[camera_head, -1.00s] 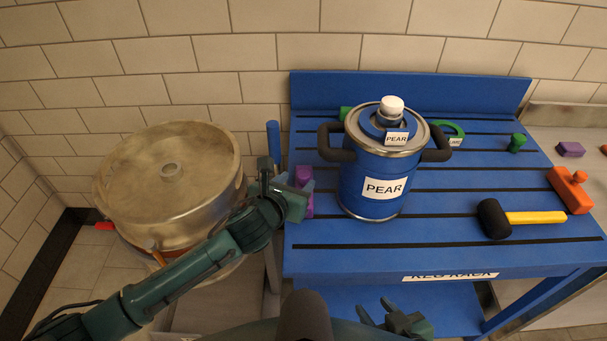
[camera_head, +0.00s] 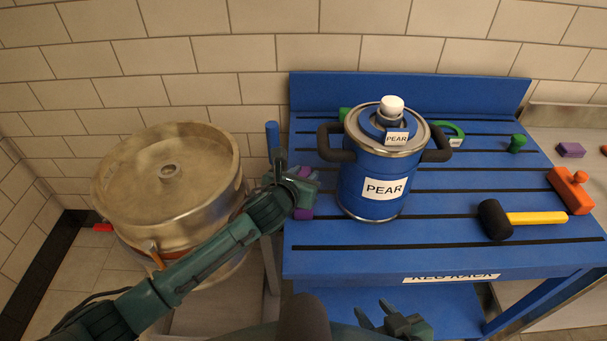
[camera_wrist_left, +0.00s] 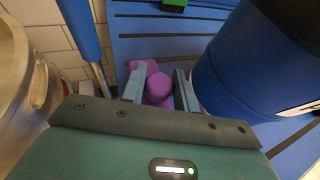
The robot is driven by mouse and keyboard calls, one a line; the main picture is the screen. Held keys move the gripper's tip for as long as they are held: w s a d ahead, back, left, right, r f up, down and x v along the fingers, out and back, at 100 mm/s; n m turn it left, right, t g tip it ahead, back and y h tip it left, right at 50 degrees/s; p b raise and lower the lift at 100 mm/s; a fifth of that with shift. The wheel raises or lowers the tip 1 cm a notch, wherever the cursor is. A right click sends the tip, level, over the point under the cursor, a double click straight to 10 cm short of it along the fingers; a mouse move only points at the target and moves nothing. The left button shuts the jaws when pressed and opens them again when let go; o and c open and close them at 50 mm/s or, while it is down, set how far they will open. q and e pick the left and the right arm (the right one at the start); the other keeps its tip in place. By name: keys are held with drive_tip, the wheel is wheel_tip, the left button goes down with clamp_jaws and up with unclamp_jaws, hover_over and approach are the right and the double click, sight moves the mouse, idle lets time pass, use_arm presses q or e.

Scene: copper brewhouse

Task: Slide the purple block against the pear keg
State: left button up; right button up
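The purple block (camera_head: 303,214) stands on the blue keg rack at its left end, left of the pear keg (camera_head: 372,188). Its knob shows in the left wrist view (camera_wrist_left: 158,88). The keg is blue with dark handles and PEAR labels. In the left wrist view, the keg (camera_wrist_left: 245,65) is right of the fingers, with a narrow gap. My right gripper (camera_head: 378,312) is low at the front, fingers apart and empty.
The blue rack (camera_head: 440,258) has dark slots. A black-and-yellow mallet (camera_head: 527,218) lies at its right, and green items (camera_head: 516,143) stand further back. A large metal vessel (camera_head: 168,200) is left of the rack. A blue post (camera_head: 272,137) rises by the rack's left edge.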

use_arm(q)
clamp_jaws()
drive_tip(key=shift+d, duration=1.55)
drive_tip(key=shift+o, duration=2.1)
unclamp_jaws()
drive_tip(key=shift+a, duration=0.1)
drive_tip(key=p+v, duration=0.1)
drive_tip(key=v, duration=1.2)
drive_tip(key=shift+p, duration=0.35)
drive_tip(key=shift+a, duration=0.1)
